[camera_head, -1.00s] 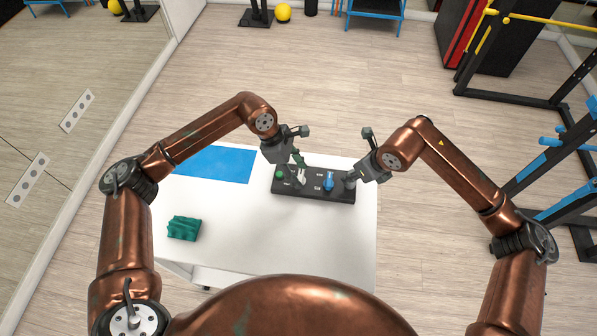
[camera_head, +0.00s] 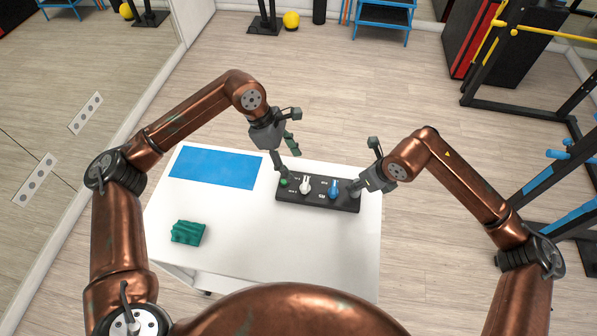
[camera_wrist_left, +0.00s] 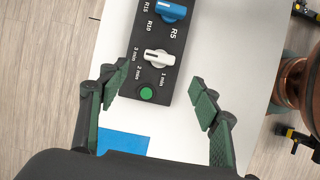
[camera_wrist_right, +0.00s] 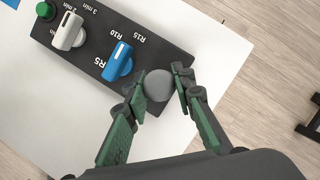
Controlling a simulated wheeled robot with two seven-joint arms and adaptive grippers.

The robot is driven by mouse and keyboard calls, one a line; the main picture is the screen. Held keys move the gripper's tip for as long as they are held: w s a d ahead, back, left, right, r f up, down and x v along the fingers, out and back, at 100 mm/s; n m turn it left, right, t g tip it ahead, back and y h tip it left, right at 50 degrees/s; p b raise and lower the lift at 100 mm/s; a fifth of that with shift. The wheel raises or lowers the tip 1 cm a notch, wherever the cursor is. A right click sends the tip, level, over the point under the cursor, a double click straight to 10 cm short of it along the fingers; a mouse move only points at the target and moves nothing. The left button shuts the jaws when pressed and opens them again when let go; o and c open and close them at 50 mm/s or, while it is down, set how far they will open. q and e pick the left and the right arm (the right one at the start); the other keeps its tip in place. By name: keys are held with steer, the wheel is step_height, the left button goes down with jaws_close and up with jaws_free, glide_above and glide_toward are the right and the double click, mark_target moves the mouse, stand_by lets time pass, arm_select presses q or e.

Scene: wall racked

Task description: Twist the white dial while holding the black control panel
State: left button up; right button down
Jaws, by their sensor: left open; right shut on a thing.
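The black control panel (camera_head: 318,206) lies on the white table near its right edge. It carries a green button (camera_head: 283,182), the white dial (camera_head: 305,186), a blue dial (camera_head: 334,188) and a grey round post (camera_wrist_right: 158,85) at its right end. My left gripper (camera_head: 288,160) is open and empty above the panel's green-button end. In the left wrist view the white dial (camera_wrist_left: 158,58) shows beyond the spread fingertips, not between them; its bar lies across the panel. My right gripper (camera_wrist_right: 163,92) is shut on the grey post.
The table's (camera_head: 255,235) middle and front are clear. A gym rack (camera_head: 515,100) stands on the floor at the right.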

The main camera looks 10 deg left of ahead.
arm_select(q)
steer(key=shift+v, duration=1.35)
arm_select(e)
steer(key=c, duration=1.5)
jaws_free()
steer(key=shift+c, duration=0.2)
